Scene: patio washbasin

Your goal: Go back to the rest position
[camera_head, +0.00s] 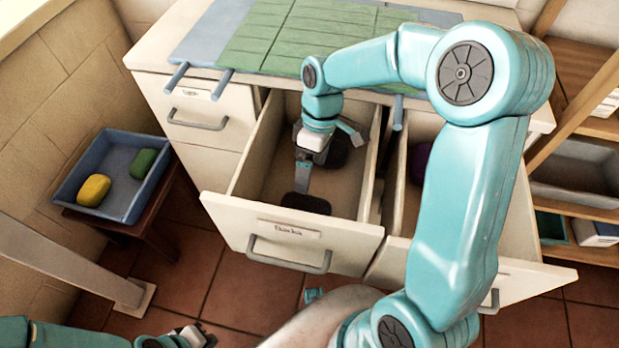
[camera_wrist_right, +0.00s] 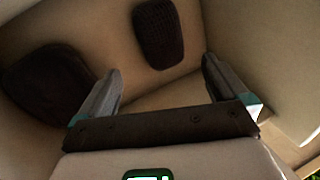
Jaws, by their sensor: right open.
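My right gripper (camera_head: 330,164) is inside the open middle drawer (camera_head: 285,237), with its fingers spread and pointing down. In the right wrist view the gripper (camera_wrist_right: 160,88) is open, with nothing between its fingers. Two dark rounded objects lie on the drawer floor. One dark object (camera_head: 306,203) is near the drawer front, and the other dark object (camera_head: 338,152) is farther back, partly behind the gripper. They also show in the right wrist view, one at the top (camera_wrist_right: 160,32) and one at the left (camera_wrist_right: 45,82). My left gripper (camera_head: 195,336) is low at the bottom edge, partly cut off.
A second drawer (camera_head: 520,282) stands open at right, with a purple object (camera_head: 420,163) inside. A blue tray (camera_head: 115,150) with a yellow sponge (camera_head: 93,190) and a green sponge (camera_head: 143,163) sits on a stool at left. Wooden shelves (camera_head: 575,185) stand at right.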

